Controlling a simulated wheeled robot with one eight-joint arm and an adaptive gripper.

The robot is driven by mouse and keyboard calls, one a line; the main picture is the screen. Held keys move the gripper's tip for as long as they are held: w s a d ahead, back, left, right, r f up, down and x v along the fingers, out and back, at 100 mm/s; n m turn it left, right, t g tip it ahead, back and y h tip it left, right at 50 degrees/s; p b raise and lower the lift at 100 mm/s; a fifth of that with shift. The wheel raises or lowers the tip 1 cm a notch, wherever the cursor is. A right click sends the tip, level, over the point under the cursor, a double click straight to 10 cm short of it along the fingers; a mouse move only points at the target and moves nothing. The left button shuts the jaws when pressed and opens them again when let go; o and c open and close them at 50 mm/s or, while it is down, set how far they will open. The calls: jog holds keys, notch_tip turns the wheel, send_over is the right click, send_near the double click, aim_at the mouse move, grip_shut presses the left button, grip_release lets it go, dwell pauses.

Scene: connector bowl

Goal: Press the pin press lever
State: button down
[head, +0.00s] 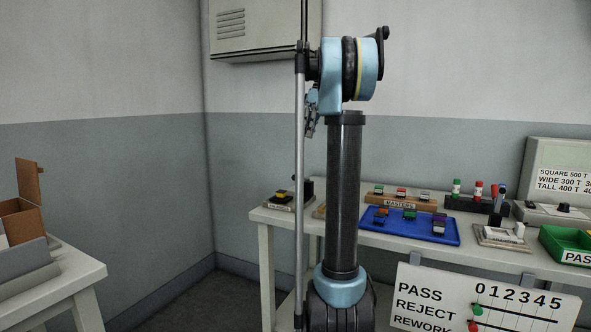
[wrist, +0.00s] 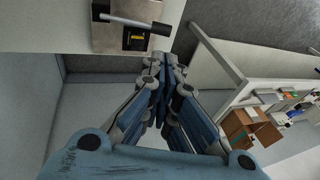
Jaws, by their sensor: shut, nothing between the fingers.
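What looks like the pin press (head: 283,198) sits at the left end of the long table, small and partly hidden behind my arm's thin pole. In the wrist view, a pale lever bar (wrist: 130,21) with a dark end lies across a black block with a yellow part (wrist: 136,40) on a light plate at the top. My gripper (wrist: 166,60) is shut and empty, its fingertips pointing up the picture, below and right of the block and apart from it. In the head view my gripper (head: 311,125) shows small and dark, above the press, partly hidden by my arm.
The table (head: 258,213) also holds a blue tray (head: 375,236), a masters block (head: 384,201), another fixture (head: 487,238) and a green bin (head: 555,245). A side table (head: 85,272) with a cardboard box (head: 18,222) stands left. Floor shows between the tables.

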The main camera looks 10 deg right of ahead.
jog(key=shift+f, duration=0.1)
send_near(301, 178)
jog(key=a+f, duration=0.5)
jog(key=shift+s, duration=0.2)
dwell(0.3)
jog(key=shift+s+f, duration=0.1)
dwell(0.3)
